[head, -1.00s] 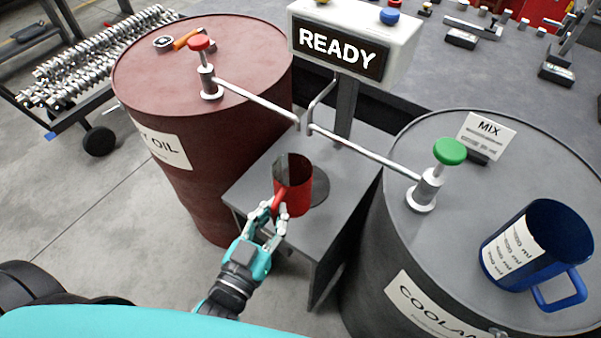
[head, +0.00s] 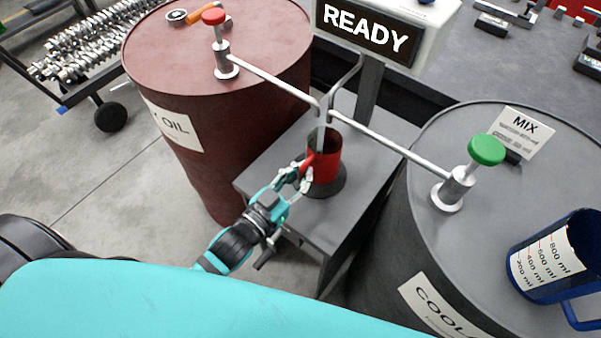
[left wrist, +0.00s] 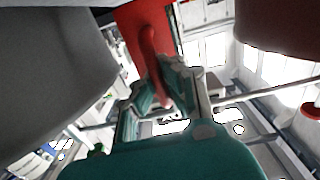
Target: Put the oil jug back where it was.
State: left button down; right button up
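The red oil jug (head: 328,172) is upright over the dark round pad (head: 336,187) on the small grey stand (head: 375,160), under the two spout ends. I cannot tell whether its base touches the pad. My left gripper (head: 302,176) comes from the front left, with its fingers closed around the jug's red handle. In the left wrist view the jug (left wrist: 138,22) is ahead, and its handle runs down between the gripper's fingers (left wrist: 160,88). The red oil drum (head: 215,110) stands left of the stand. My right gripper is out of view.
The grey coolant drum (head: 520,185) stands on the right, carrying a green-topped pump (head: 486,150), a MIX card (head: 522,132) and a blue measuring jug (head: 550,260). A READY sign (head: 365,32) stands behind. Thin pipes cross above the jug.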

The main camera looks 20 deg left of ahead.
pick_arm(q)
jog(key=shift+w+a, duration=0.15)
jog(key=shift+w, duration=0.1)
jog(key=f, duration=0.1)
jog(key=w+f, duration=0.1)
jog(key=shift+w+a+f, duration=0.1)
jog(key=shift+a+f, duration=0.25)
jog(key=shift+a, duration=0.05)
jog(key=shift+f, duration=0.45)
jog(key=shift+f, duration=0.1)
jog(key=shift+f, duration=0.15)
jog(key=c, duration=1.5)
grip_release()
jog(key=shift+r, duration=0.2)
jog(key=b+v, duration=0.1)
jog(key=v, duration=1.1)
